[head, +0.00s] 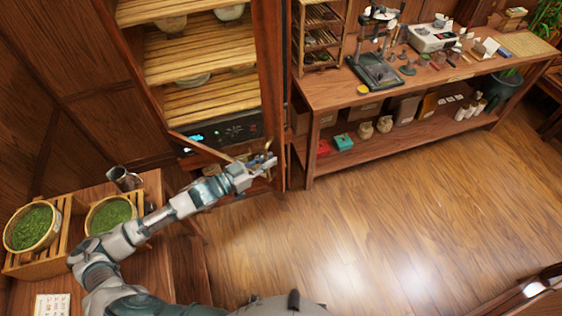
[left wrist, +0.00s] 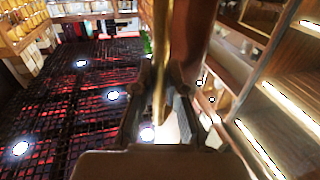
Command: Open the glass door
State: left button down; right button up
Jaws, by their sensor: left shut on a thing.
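The tall wooden cabinet (head: 155,95) stands at the upper left in the head view. Its slatted shelves (head: 205,55) show behind the glass door, whose wooden upright (head: 268,60) runs down the right side. My left gripper (head: 263,164) is at the lower part of this upright, shut on the brass door handle (head: 267,148). In the left wrist view the fingers (left wrist: 160,105) close on both sides of the brass handle bar (left wrist: 160,50). The glass is hard to see, and I cannot tell how far the door stands open. My right gripper is not in view.
A wooden side table (head: 420,80) with tea tools stands right of the cabinet. A low table with baskets of green leaves (head: 33,227) and a metal jug (head: 124,178) is at the left. The wooden floor (head: 400,220) is clear at the right.

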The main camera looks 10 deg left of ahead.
pick_arm(q)
jog(key=shift+s+a+f, duration=0.3)
jog(key=shift+s+a, duration=0.1)
jog(key=shift+a, duration=0.25)
jog(key=c, duration=1.3)
grip_release()
jog(key=shift+s+a+r, duration=0.15)
jog(key=shift+s+a, duration=0.1)
jog(key=shift+s, duration=0.1)
jog(key=shift+o, duration=0.5)
jog(key=shift+w, duration=0.25)
jog(key=shift+w+d+f, duration=0.15)
jog(key=shift+w+f, duration=0.1)
jog(key=shift+w, duration=0.1)
jog(key=v, duration=0.8)
jog(key=shift+s+d, duration=0.2)
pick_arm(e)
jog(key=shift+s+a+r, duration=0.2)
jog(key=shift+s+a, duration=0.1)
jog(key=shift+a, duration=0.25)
pick_arm(q)
jog(key=shift+r, duration=0.1)
